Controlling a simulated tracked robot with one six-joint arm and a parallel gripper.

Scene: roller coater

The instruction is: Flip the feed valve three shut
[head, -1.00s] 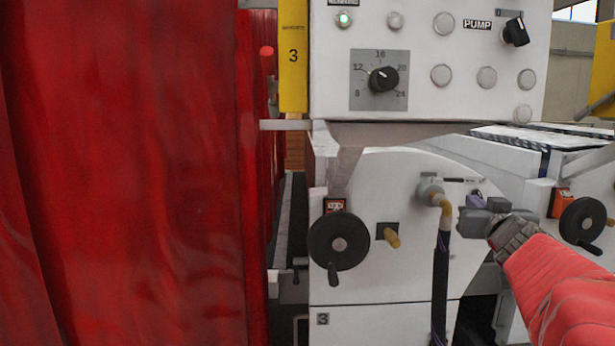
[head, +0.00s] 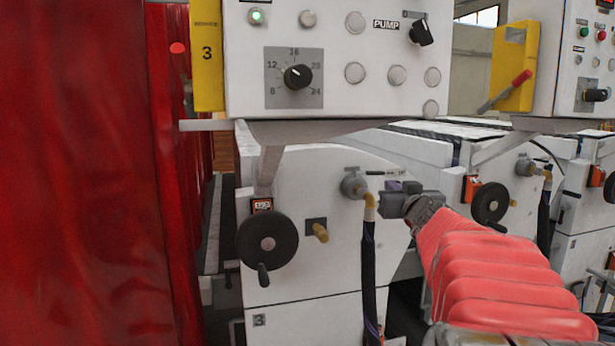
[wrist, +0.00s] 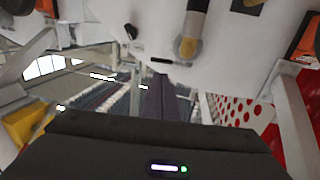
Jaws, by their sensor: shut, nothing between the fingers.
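The number 3 coating unit (head: 300,180) stands in the middle of the head view. On its white side is a grey fitting (head: 354,186) with a brass elbow and a dark hose, likely feed valve three. A thin dark bar (head: 375,173), perhaps its lever, lies level to the fitting's right, beside a small label. My gripper (head: 390,202) is shut and empty, just right of and below the fitting, with a visible gap. In the wrist view the hose fitting (wrist: 188,47) and dark bar (wrist: 163,60) appear beyond my fingers (wrist: 158,100).
A black handwheel (head: 267,244) and a brass knob (head: 320,232) sit left of the fitting. The control panel (head: 340,60) overhangs above. A red curtain (head: 80,180) fills the left. Another unit with a handwheel (head: 490,203) stands to the right.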

